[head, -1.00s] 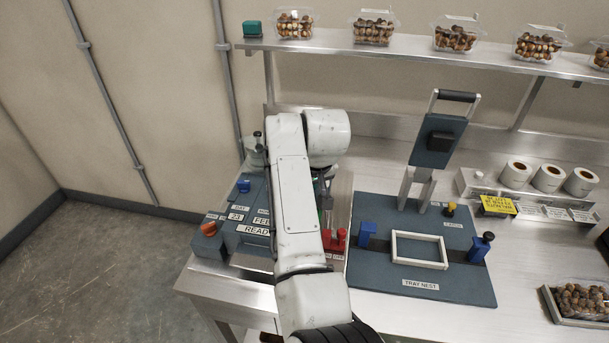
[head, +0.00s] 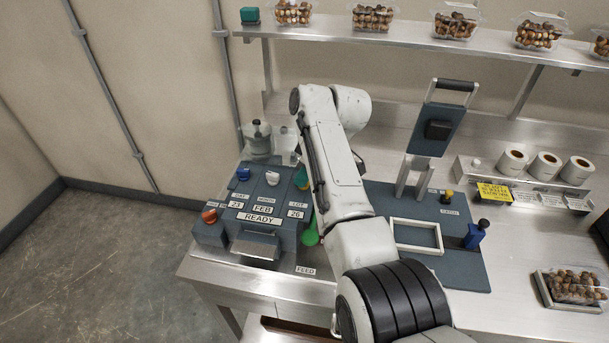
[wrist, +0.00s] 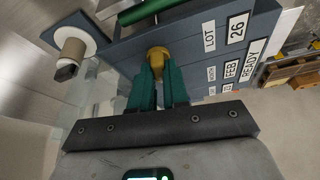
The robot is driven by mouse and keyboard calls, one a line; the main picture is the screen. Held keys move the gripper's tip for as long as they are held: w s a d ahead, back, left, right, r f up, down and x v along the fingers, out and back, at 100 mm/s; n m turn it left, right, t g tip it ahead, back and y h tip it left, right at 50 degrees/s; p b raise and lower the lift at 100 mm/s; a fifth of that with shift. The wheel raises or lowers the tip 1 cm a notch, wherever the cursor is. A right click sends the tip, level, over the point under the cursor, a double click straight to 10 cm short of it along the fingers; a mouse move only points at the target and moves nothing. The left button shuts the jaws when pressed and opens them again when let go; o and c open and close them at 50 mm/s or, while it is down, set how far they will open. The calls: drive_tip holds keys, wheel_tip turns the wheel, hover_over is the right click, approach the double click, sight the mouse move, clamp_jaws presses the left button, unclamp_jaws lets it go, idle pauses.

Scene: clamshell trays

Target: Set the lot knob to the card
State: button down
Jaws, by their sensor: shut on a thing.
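The console (head: 262,200) stands at the left of the bench. Its windows read 23, FEB, LOT 26 and READY in the head view. In the wrist view the lot label (wrist: 209,36) and its 26 window (wrist: 237,28) sit right of a yellow-brass knob (wrist: 158,54). My gripper (wrist: 159,78) has its green fingers shut on this knob. In the head view my arm hides most of the gripper and the knob. A yellow card (head: 494,192) stands at the right of the bench; its writing is too small to read.
A green bar (wrist: 150,9) lies close beyond the gripper. The tray nest frame (head: 417,236) and upright press (head: 436,130) stand to the right.

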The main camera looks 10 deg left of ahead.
drive_tip(key=shift+r, duration=0.1)
idle(0.5)
drive_tip(key=c, duration=1.1)
unclamp_jaws()
drive_tip(key=b+v, duration=0.1)
drive_tip(key=v, duration=0.9)
drive_tip(key=shift+w+d+r+b, duration=0.1)
drive_tip(key=shift+d+r+b, duration=0.1)
drive_tip(key=shift+r+b, duration=0.1)
